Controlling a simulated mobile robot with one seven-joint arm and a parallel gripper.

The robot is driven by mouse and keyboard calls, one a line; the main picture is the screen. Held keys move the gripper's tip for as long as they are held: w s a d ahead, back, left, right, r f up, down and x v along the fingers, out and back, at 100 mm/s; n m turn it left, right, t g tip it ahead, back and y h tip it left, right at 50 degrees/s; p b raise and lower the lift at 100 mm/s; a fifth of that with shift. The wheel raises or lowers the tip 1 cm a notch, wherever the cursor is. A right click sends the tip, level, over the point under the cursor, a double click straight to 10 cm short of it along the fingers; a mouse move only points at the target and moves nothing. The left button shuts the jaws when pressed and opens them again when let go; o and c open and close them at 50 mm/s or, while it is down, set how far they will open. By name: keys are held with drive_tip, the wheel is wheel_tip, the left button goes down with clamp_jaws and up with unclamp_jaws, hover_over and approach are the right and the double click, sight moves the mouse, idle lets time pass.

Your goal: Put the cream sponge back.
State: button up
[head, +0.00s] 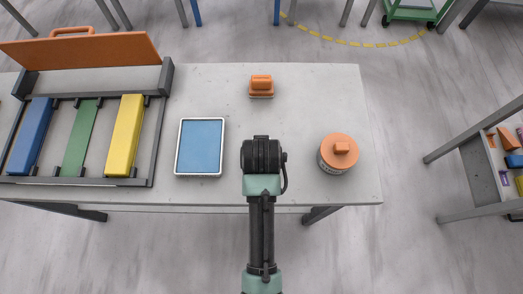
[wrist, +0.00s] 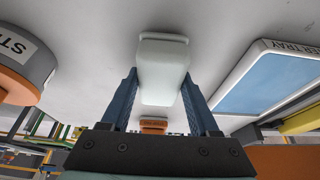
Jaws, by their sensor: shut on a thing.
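The cream sponge (wrist: 163,72) is a pale block with rounded edges, seen in the wrist view. The two blue fingers of my gripper (wrist: 160,82) close on its sides. In the head view my own wrist (head: 262,155) hides the sponge and the fingertips, over the front middle of the slab (head: 300,120). I cannot tell whether the sponge touches the slab. A blue tray (head: 200,146) with a white rim lies empty to the left of my wrist. It also shows in the wrist view (wrist: 270,78), with lettering ending in "TRAY".
A round tub with an orange lid (head: 338,153) stands to the right. An orange-handled block (head: 261,86) stands behind my wrist. An open case (head: 144,150) with blue, green and yellow bars fills the left. The slab between these is clear.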

drive_tip(key=shift+f, duration=0.2)
drive_tip(key=shift+f, duration=0.15)
drive_tip(key=o, duration=1.2)
